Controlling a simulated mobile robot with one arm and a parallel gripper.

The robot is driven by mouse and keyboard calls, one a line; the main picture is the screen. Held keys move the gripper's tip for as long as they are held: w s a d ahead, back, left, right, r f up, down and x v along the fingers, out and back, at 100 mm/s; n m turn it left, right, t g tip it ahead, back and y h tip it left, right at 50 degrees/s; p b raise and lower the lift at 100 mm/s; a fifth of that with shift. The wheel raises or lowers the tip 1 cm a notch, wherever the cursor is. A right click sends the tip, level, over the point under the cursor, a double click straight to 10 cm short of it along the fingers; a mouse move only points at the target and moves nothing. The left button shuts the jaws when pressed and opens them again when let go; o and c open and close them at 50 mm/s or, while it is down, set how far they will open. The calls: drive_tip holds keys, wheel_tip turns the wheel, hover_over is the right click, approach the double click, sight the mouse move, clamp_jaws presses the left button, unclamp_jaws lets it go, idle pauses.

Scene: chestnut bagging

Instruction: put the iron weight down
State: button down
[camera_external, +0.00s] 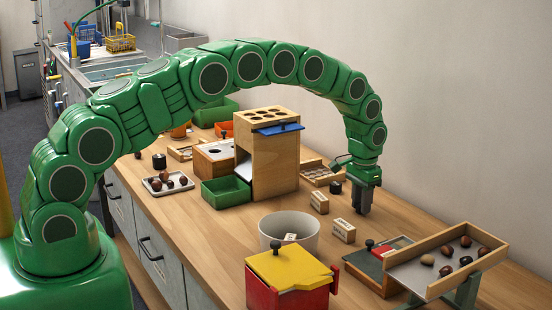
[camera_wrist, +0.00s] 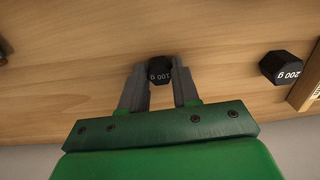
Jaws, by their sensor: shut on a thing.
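My gripper (camera_external: 362,205) points down at the right part of the wooden bench, close to the surface. In the wrist view its two grey fingers (camera_wrist: 158,82) are shut on a black iron weight (camera_wrist: 159,70) marked 200 g. In the external view the held weight cannot be told apart from the dark fingers. Whether it touches the bench is not clear. A second black weight (camera_wrist: 282,68), also marked 200 g, stands apart to the right in the wrist view. A black weight (camera_external: 335,188) stands left of my gripper in the external view.
Small labelled wooden blocks (camera_external: 344,231) stand just left of my gripper. A white bowl (camera_external: 270,232), a red box with a yellow lid (camera_external: 290,273) and a tilted chestnut tray (camera_external: 410,278) are nearer the camera. A wooden dispenser (camera_external: 285,163) stands behind. Bare bench lies to the right.

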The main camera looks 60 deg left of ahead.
drive_tip(key=shift+f, duration=0.1)
drive_tip(key=c, duration=0.8)
unclamp_jaws()
wheel_tip(320, 180, up, 12)
drive_tip(key=s+d+r, duration=0.3)
drive_tip(key=s+r, duration=0.9)
drive_tip(key=r, duration=0.1)
drive_tip(key=s+d+r, duration=0.1)
drive_tip(key=s+r, duration=0.3)
drive_tip(key=s, duration=0.7)
drive_tip(key=s+d+r+g, duration=0.1)
drive_tip(key=s+r, duration=0.3)
drive_tip(key=s, duration=0.6)
drive_tip(key=s+d+r, duration=0.2)
drive_tip(key=s+r, duration=0.1)
drive_tip(key=s, duration=0.8)
drive_tip(key=shift+g, duration=0.4)
drive_tip(key=s, duration=0.6)
drive_tip(key=s+f, duration=0.1)
drive_tip(key=s, duration=0.5)
drive_tip(key=s+f, duration=0.1)
drive_tip(key=s, duration=0.5)
